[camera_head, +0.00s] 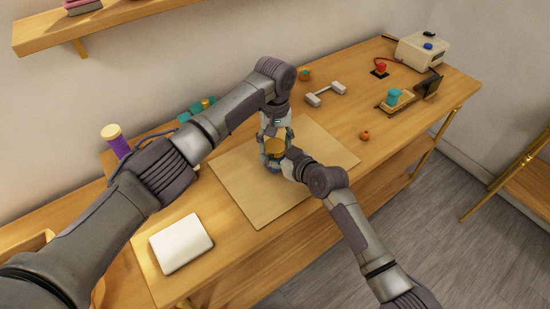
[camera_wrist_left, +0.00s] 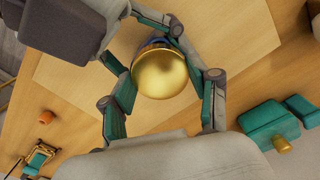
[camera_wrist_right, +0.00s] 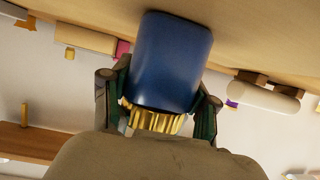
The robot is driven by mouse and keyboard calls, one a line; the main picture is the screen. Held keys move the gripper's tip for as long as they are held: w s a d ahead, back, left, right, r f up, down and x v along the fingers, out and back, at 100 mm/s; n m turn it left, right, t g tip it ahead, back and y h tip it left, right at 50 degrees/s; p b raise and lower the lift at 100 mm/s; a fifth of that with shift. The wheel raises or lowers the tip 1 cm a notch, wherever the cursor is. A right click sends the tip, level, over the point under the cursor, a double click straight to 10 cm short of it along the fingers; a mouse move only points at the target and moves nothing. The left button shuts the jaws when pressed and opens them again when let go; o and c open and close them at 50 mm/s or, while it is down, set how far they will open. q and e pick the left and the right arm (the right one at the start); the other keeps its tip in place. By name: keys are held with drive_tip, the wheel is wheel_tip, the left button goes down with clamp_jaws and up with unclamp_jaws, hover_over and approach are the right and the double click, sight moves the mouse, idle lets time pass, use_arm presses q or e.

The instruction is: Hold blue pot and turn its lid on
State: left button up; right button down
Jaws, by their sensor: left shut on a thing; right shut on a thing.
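The blue pot (camera_wrist_right: 172,60) stands upright on the light board; its blue side fills the middle of the upside-down right wrist view. Its gold ribbed lid (camera_wrist_right: 155,122) sits on its top. The lid shows as a smooth gold disc in the left wrist view (camera_wrist_left: 160,73) and between both grippers in the head view (camera_head: 274,146). My left gripper (camera_wrist_left: 168,80) comes from above with its fingers on either side of the lid, shut on it. My right gripper (camera_wrist_right: 160,106) comes from the side, shut on the pot, fingers flanking it near the lid. Exact finger contact is partly hidden.
The board (camera_head: 235,190) has free room around the pot. A white flat box (camera_head: 180,243) lies at front left, a purple jar (camera_head: 117,143) at back left. A white dumbbell-shaped piece (camera_head: 325,94), a small orange object (camera_head: 364,135) and a white device (camera_head: 420,50) stand to the right.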

use_arm(q)
drive_tip(key=m, duration=0.9)
drive_tip(key=shift+m, duration=0.4)
drive_tip(key=m, duration=2.1)
drive_tip(key=shift+f+m, duration=0.1)
drive_tip(key=shift+m, duration=0.3)
drive_tip(key=o, duration=1.3)
